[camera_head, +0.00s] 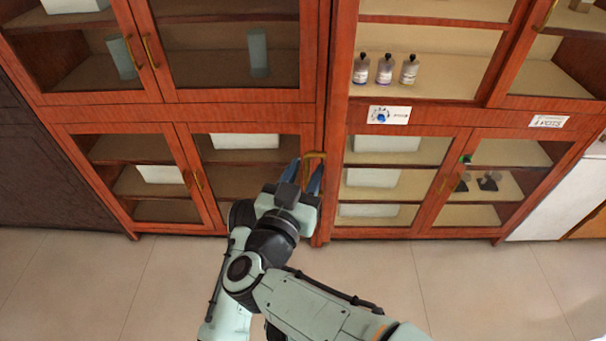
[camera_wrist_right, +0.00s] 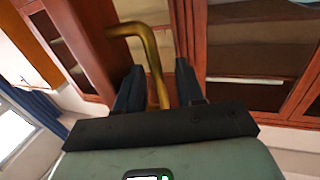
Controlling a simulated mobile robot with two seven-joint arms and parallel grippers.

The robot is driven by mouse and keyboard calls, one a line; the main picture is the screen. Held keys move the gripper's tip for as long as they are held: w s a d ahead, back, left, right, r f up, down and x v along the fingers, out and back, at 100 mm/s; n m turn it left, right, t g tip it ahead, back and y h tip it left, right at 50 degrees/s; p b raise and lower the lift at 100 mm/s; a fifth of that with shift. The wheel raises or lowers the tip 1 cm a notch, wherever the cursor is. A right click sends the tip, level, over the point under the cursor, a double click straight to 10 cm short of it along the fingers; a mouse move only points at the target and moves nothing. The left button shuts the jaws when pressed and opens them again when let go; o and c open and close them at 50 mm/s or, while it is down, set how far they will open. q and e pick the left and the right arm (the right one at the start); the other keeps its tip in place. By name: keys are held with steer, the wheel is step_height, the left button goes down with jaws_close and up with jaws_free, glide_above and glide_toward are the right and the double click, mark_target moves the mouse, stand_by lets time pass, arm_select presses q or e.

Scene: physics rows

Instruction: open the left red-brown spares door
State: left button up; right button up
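The red-brown cabinet doors have glass panes; the lower-left door (camera_head: 178,150) and the pane door beside it (camera_head: 222,128) look shut. A brass handle (camera_head: 314,156) is on the narrow upright between the two cabinet halves; I cannot tell which door it belongs to. My right gripper (camera_head: 304,176) is at this handle, with its fingers apart on either side of it. In the right wrist view the brass handle (camera_wrist_right: 152,62) stands between the two fingers of the gripper (camera_wrist_right: 160,85), with visible gaps. My left gripper is not in view.
Other brass handles (camera_head: 198,178) are on the left pair of lower doors. Bottles (camera_head: 384,70) stand on an upper right shelf, above a small label (camera_head: 389,115). White boxes (camera_head: 372,178) are inside the lower shelves. The tiled floor (camera_head: 480,280) in front is clear.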

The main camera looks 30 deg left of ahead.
arm_select(q)
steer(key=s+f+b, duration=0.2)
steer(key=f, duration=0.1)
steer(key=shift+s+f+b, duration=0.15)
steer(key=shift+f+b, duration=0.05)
steer(key=shift+b, duration=0.15)
arm_select(e)
steer(key=v, duration=1.3)
steer(key=shift+s, duration=0.25)
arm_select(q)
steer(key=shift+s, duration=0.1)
arm_select(e)
steer(key=shift+f, duration=0.15)
